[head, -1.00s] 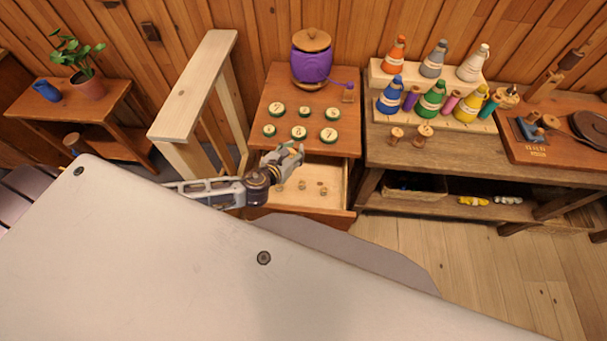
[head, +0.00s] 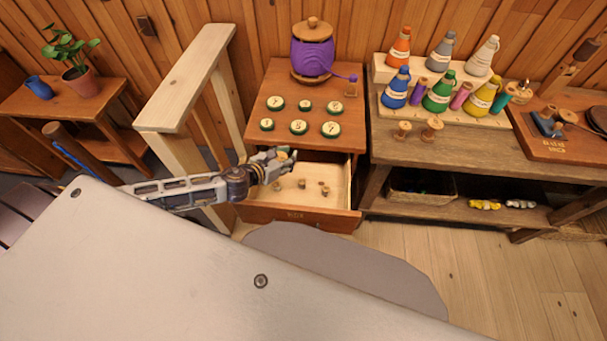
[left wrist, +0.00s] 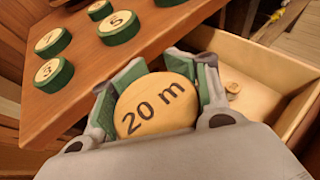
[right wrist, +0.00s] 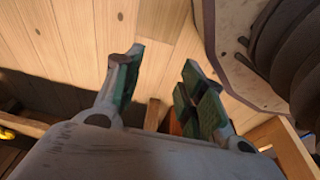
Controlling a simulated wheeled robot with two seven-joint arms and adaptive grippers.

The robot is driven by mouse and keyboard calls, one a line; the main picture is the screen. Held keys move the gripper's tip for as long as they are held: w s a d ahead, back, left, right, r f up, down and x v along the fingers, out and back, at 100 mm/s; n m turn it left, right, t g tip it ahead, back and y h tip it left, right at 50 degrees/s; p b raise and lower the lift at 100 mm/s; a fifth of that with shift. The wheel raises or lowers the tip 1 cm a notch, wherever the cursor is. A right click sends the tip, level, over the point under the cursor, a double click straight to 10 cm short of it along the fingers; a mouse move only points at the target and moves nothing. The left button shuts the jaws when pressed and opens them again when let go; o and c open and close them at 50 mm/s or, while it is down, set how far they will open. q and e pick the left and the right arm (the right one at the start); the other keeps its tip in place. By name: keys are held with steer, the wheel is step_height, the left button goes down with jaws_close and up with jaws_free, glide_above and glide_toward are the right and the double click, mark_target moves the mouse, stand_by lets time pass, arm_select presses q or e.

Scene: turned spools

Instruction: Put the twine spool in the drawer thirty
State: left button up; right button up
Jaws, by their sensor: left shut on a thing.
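My left gripper (head: 284,157) is shut on a round wooden piece marked "20 m" (left wrist: 157,103), which looks like the end of the twine spool. The rest of it is hidden by the fingers and gripper body. In the head view this gripper is over the back left part of the open drawer (head: 338,206). The drawer's pale wall also shows in the left wrist view (left wrist: 262,68). Several small wooden pieces (head: 324,188) are in the drawer. Its front carries a small label, too small to read. My right gripper (right wrist: 158,85) is open and empty.
The chest top (head: 285,92) above the drawer holds several green-sided numbered discs (head: 298,127) and a purple jar (head: 312,55). A wooden frame (head: 190,80) stands at left. A bench (head: 465,150) with coloured cones is at right. The drawer's right side has free room.

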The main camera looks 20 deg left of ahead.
mark_target(312, 170)
arm_select(q)
step_height(312, 170, down, 8)
steer(key=w+a+m+g+h+b, duration=0.1)
steer(key=m+h+b, duration=0.3)
steer(key=b, duration=0.6)
steer(key=shift+w+r+g+b, duration=0.15)
steer(key=shift+w+g+b, duration=0.2)
steer(key=shift+g, duration=0.15)
arm_select(e)
steer(key=w+a+r, duration=0.2)
steer(key=w+a, duration=0.2)
steer(key=shift+w+r+m, duration=0.25)
steer(key=shift+r+m, duration=0.05)
arm_select(q)
steer(key=shift+w, duration=0.15)
steer(key=shift+s+f+x, duration=0.1)
steer(key=shift+f+x, duration=0.05)
steer(key=shift+x, duration=1.45)
steer(key=shift+s+f+x, duration=0.1)
steer(key=shift+x, duration=1.45)
steer(key=shift+f+x, duration=0.15)
steer(key=shift+x, duration=2.6)
steer(key=shift+f, duration=0.1)
arm_select(e)
steer(key=shift+r, duration=0.4)
